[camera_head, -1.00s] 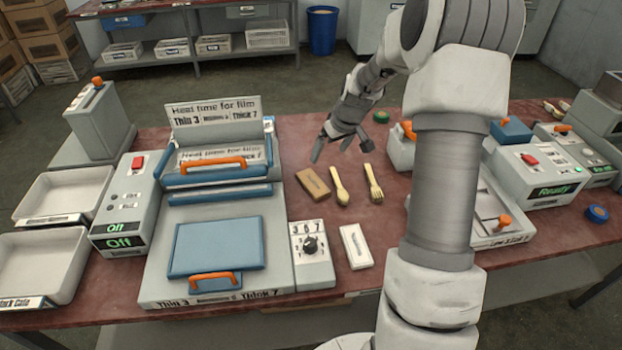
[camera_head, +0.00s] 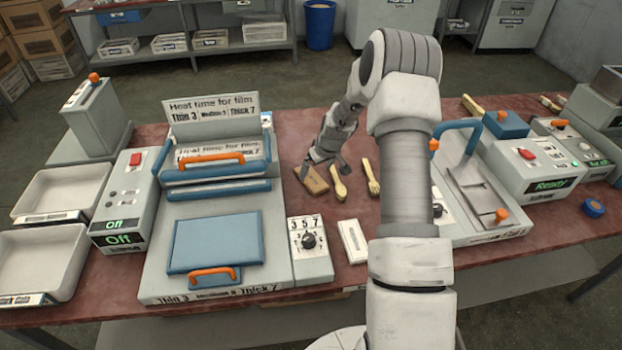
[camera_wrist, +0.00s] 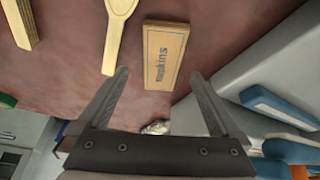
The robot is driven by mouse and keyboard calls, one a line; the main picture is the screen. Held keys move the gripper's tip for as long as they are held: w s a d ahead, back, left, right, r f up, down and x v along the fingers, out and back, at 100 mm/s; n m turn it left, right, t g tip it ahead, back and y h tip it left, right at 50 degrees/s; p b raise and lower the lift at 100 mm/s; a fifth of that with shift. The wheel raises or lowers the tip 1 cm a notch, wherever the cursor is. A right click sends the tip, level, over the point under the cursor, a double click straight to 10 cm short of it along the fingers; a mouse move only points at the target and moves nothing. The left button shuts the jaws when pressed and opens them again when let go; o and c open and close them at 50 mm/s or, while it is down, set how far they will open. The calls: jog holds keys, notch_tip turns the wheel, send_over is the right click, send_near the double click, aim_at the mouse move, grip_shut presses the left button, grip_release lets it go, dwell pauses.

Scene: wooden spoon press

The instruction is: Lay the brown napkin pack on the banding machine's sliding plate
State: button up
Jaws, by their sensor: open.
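The brown napkin pack (camera_head: 313,180) lies flat on the red table, just right of the blue-and-grey film press. It also shows in the wrist view (camera_wrist: 165,55), with "napkins" lettering on its face. My gripper (camera_head: 322,168) is open and empty, close above the pack. In the wrist view my two fingers (camera_wrist: 160,73) stand apart, with the pack's near end between and ahead of the tips. What looks like the banding machine's sliding plate (camera_head: 470,186), with an orange knob, is to the right, beyond my arm; part of that machine is hidden by my arm.
A wooden spoon (camera_head: 340,185) and fork (camera_head: 371,178) lie right of the pack. The film press (camera_head: 215,245) and its dial box (camera_head: 310,250) stand left and in front. A white pack (camera_head: 353,241) lies beside the dial box. A grey box reading "Ready" (camera_head: 535,172) stands far right.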

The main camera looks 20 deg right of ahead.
aim_at(311, 177)
jog(key=shift+x, duration=2)
jog(key=shift+s+a, duration=0.1)
jog(key=shift+c, duration=0.2)
jog(key=c, duration=1.4)
jog(key=shift+r, duration=0.1)
jog(key=shift+r, duration=0.1)
notch_tip(311, 177, up, 4)
jog(key=shift+r, duration=0.1)
jog(key=s+d+r, duration=0.2)
jog(key=s, duration=0.1)
jog(key=s+d+r, duration=0.2)
jog(key=s+d, duration=0.1)
jog(key=s+d+r+b, duration=0.1)
jog(key=s+d+r, duration=0.1)
jog(key=s, duration=0.1)
jog(key=shift+d+r, duration=0.25)
jog(key=shift+r, duration=0.05)
